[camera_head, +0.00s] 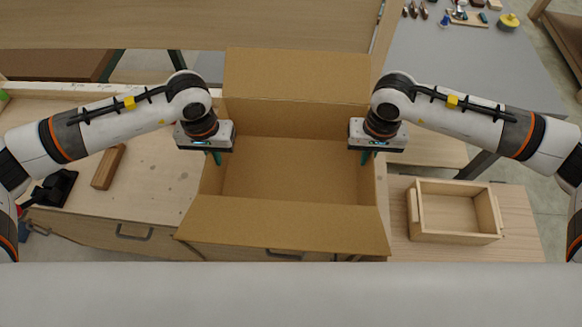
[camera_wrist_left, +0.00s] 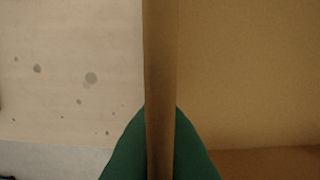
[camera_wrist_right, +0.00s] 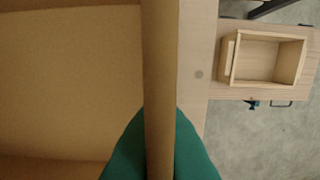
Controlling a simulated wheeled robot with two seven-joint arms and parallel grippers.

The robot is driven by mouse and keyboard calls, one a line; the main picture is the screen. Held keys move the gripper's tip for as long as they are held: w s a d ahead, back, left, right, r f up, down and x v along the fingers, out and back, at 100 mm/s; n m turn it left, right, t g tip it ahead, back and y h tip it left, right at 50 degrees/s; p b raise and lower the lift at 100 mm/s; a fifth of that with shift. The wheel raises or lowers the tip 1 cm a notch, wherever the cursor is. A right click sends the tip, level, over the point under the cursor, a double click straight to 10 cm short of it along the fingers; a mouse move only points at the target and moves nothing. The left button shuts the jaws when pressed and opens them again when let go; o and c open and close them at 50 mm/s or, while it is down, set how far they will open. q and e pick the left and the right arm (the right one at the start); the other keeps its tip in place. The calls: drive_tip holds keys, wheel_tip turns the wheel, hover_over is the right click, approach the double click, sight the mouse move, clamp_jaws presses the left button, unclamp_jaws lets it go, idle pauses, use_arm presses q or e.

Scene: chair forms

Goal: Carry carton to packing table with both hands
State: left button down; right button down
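The carton (camera_head: 290,170) is an open, empty brown box in the middle of the head view, flaps spread front and back. My left gripper (camera_head: 216,158) is at its left wall and my right gripper (camera_head: 366,158) at its right wall. In the left wrist view the green fingers (camera_wrist_left: 160,145) press on both sides of the wall edge. In the right wrist view the fingers (camera_wrist_right: 160,145) clasp the opposite wall the same way. The carton is over a pale wooden workbench (camera_head: 150,190); its underside is hidden, so I cannot tell whether it touches. Which surface is the packing table is unclear.
A wooden tray (camera_head: 455,237) sits on a low wooden surface at right. A brown block (camera_head: 108,167) and a black item (camera_head: 55,188) lie on the bench at left. A grey table (camera_head: 460,70) with small tools is at back right; a wooden panel (camera_head: 180,25) spans the back.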

use_arm(q)
drive_tip(key=shift+r+p, duration=1.15)
drive_tip(key=shift+r, duration=0.4)
drive_tip(key=shift+f, duration=0.1)
drive_tip(key=shift+s, duration=0.1)
